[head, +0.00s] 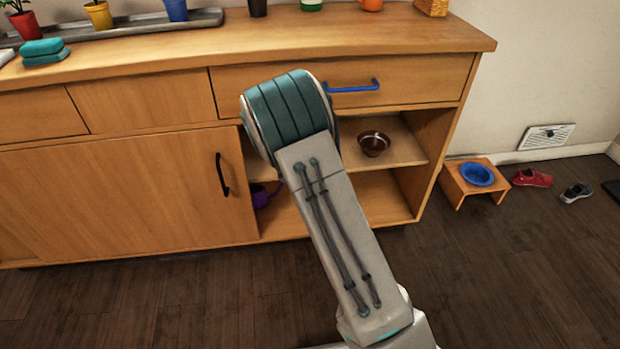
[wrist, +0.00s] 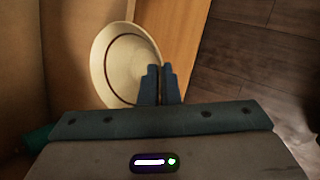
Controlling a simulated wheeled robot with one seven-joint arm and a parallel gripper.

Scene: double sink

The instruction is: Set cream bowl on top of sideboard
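The cream bowl (wrist: 122,62) shows in the wrist view, with a dark ring inside its rim. My gripper (wrist: 160,70) has its two dark fingers close together at the bowl's right rim, one over the inside and one outside. It looks shut on that rim. In the head view the bowl and my gripper are hidden behind my arm. The wooden sideboard (head: 130,190) has a wide top (head: 300,38) and an open shelf section behind my arm.
A brown bowl (head: 374,143) sits on the open shelf, with a purple item (head: 262,196) lower down. A tray (head: 130,29) with pots, teal sponges (head: 42,51) and an orange mug (head: 371,4) stand on the top. Its middle front is clear. A blue bowl (head: 477,174) stands right.

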